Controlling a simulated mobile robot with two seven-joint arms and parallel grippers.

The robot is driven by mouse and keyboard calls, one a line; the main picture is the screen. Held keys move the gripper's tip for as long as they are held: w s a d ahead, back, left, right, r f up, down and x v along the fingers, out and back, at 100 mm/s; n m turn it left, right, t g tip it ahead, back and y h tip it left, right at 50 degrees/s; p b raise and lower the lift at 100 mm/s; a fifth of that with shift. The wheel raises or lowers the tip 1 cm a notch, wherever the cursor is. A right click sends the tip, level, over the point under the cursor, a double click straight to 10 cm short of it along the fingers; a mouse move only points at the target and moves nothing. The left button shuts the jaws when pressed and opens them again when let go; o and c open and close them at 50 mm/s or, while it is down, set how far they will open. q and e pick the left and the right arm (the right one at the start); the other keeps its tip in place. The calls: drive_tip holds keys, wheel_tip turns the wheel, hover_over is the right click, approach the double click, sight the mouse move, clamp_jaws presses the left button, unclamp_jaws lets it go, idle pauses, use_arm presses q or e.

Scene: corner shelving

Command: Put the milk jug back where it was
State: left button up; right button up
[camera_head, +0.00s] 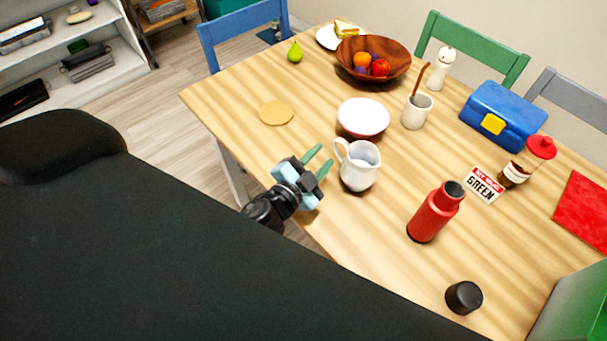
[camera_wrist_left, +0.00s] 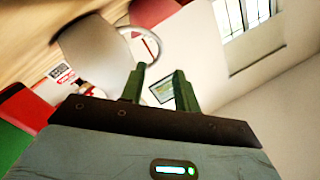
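The milk jug (camera_head: 358,167) is white and stands upright on the wooden table, its handle toward the left in the head view. In the left wrist view the jug (camera_wrist_left: 90,50) is at the upper left, with its handle loop near the fingertips. My left gripper (camera_head: 320,161) is just left of the jug by the handle. Its two green fingers (camera_wrist_left: 160,70) are spread apart with nothing gripped. Whether a finger touches the handle I cannot tell. A round tan disc (camera_head: 276,112) lies bare on the table. My right gripper is not in view.
A pink-and-white bowl (camera_head: 363,118) stands right behind the jug, a white mug (camera_head: 417,111) beyond it. A red bottle (camera_head: 435,213) and a black cap (camera_head: 463,297) are to the right. Table around the disc is clear.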

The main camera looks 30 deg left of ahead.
use_arm(q)
drive_tip(key=s, duration=0.4)
drive_tip(key=s+a, duration=0.1)
drive_tip(key=s, duration=0.1)
drive_tip(key=shift+s+r+b, duration=0.15)
drive_tip(key=shift+s+b, duration=0.2)
drive_tip(key=shift+b, duration=0.05)
idle(1.2)
